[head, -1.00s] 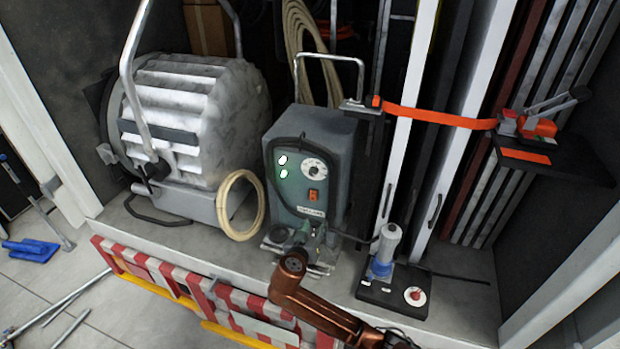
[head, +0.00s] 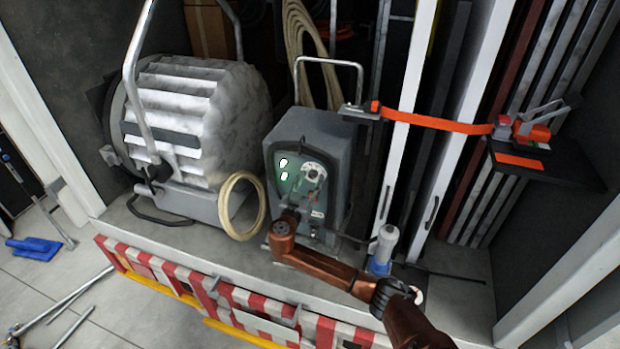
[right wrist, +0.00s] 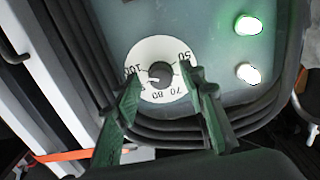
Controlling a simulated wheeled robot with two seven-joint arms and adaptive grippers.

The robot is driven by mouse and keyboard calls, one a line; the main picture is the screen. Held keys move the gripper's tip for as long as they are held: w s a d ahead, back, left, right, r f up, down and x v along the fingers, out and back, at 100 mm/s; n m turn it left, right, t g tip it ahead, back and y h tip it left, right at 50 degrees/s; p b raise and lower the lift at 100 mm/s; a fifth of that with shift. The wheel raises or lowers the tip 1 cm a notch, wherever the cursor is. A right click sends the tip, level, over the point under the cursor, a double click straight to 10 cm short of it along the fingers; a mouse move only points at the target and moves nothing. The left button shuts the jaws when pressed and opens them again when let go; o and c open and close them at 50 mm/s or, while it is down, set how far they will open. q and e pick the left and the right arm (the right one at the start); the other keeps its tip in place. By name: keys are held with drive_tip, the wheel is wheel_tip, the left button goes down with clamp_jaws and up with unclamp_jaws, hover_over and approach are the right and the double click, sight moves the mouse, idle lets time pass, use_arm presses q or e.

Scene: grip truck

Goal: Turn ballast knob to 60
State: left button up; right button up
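The ballast (head: 330,140) is a grey box with a metal handle, standing on the truck floor. Its knob (right wrist: 161,73) is dark and sits at the centre of a white dial (right wrist: 148,58), whose readable marks include 50, 70, 80 and 100. The pointer's setting cannot be read clearly. My right gripper (right wrist: 158,93) is open, its green fingers on either side of the dial; whether they touch the panel cannot be told. In the head view my right gripper (head: 312,188) is in front of the panel and partly covers it. My left gripper is out of view.
Two lit green indicators (right wrist: 248,49) are beside the dial. A large lamp (head: 190,115) and a coiled cable (head: 238,238) stand left of the ballast. A blue-and-white connector (head: 383,248) is at right. An orange strap (head: 435,116) crosses the upright panels.

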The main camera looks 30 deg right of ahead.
clamp_jaws()
idle(0.5)
drive_tip(key=shift+f, duration=0.1)
